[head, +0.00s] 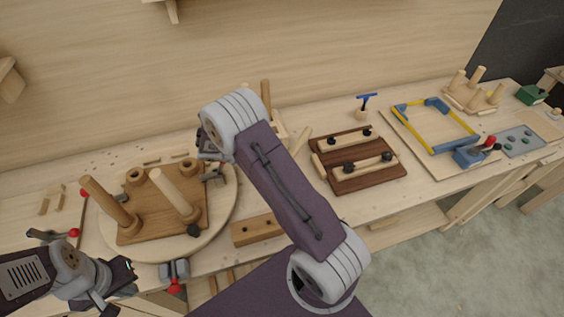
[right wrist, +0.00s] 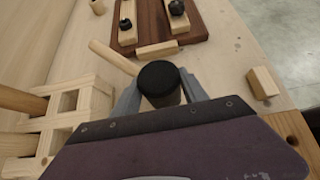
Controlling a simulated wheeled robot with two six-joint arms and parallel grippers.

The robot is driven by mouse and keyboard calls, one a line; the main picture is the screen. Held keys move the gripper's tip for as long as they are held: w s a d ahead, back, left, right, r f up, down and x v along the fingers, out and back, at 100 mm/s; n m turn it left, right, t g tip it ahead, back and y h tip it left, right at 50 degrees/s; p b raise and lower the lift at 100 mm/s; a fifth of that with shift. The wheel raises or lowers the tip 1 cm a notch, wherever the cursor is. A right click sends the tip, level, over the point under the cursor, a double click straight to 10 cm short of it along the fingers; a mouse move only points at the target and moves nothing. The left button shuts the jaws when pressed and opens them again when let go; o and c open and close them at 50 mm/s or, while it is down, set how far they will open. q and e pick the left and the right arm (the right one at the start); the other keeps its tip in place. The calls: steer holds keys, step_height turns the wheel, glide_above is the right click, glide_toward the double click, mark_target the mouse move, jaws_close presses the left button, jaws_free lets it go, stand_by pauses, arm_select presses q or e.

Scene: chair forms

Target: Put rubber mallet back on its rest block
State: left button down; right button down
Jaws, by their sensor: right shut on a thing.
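The rubber mallet shows in the right wrist view, with a black round head (right wrist: 158,80) and a pale wooden handle (right wrist: 112,57) slanting to the upper left. My right gripper (right wrist: 160,94) is shut on the mallet by its head. In the head view my right arm hides the head; a pale stick (head: 301,141) beside the arm looks like the handle. I cannot tell which block is the rest: a small pale block (right wrist: 263,82) lies right of the mallet, and a slotted wooden frame (right wrist: 62,112) stands left. My left gripper (head: 120,286) looks open and empty by the bench's front edge.
A dark brown board (head: 375,178) with black knobs lies right of my right arm. A round board (head: 225,205) with upright pegs is at left. A two-holed wooden block (head: 255,229) is at the front edge. A yellow-and-blue frame (head: 440,138) lies farther right.

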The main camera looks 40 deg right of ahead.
arm_select(q)
steer(key=shift+f, duration=0.65)
arm_select(e)
steer(key=shift+f, duration=0.65)
arm_select(q)
steer(key=shift+f+b, duration=0.3)
steer(key=shift+b, duration=0.2)
arm_select(e)
steer(key=shift+f, duration=0.55)
steer(key=c, duration=0.5)
jaws_free()
arm_select(q)
steer(key=shift+f+b, duration=0.35)
steer(key=shift+b, duration=0.05)
arm_select(e)
steer(key=v, duration=0.9)
